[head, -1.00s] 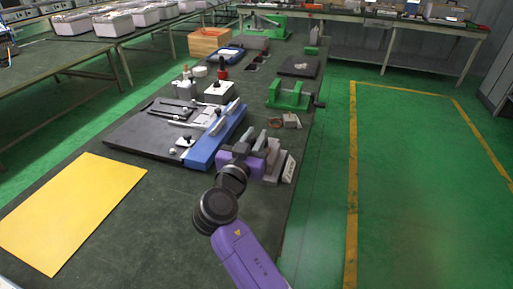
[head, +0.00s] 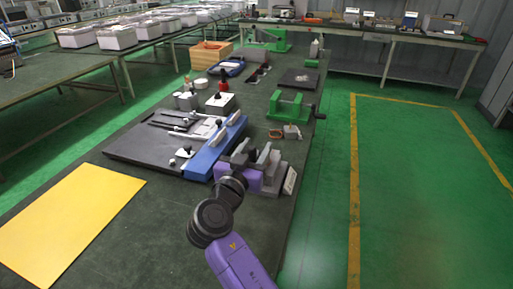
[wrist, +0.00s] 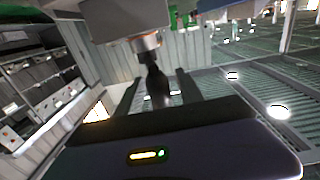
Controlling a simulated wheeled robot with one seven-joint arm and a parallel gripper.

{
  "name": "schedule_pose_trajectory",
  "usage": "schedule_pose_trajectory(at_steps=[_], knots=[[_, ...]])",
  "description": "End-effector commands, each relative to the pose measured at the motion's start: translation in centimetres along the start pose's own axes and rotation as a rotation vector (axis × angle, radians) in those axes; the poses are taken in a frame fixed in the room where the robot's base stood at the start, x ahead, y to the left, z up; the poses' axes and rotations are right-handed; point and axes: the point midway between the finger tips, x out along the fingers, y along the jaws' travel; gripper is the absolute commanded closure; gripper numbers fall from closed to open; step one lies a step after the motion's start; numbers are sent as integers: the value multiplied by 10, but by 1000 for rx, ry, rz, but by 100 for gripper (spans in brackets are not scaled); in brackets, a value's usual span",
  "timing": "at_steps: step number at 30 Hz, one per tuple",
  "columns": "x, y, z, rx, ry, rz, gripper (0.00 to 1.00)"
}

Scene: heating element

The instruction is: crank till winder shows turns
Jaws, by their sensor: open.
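The winder (head: 273,172) is a grey block-like device with upright plates, near the right edge of the green bench. A pale plate (head: 289,181) on its right side is too small to read. My gripper (head: 243,153) is at the winder's left side, beside the blue rail. In the wrist view, my gripper (wrist: 157,92) is open, with its two dark fingers on either side of a black crank knob (wrist: 153,82). The knob hangs below a metal collar (wrist: 146,45) and a grey body. I cannot tell whether the fingers touch it.
A blue rail (head: 217,146) and a black board (head: 135,148) lie left of the winder. A yellow sheet (head: 70,225) lies at front left. Bare bench is around my arm.

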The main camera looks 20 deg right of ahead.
Motion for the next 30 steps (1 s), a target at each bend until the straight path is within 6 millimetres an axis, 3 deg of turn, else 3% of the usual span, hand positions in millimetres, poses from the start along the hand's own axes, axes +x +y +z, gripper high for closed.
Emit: schedule_pose_trajectory(at_steps=[12,18,25,30], knots=[[-62,-1,1,1,1,-3,56],[-74,0,0,0,1,0,56],[-74,0,0,0,0,0,56],[-74,0,-3,-1,0,-1,89]])
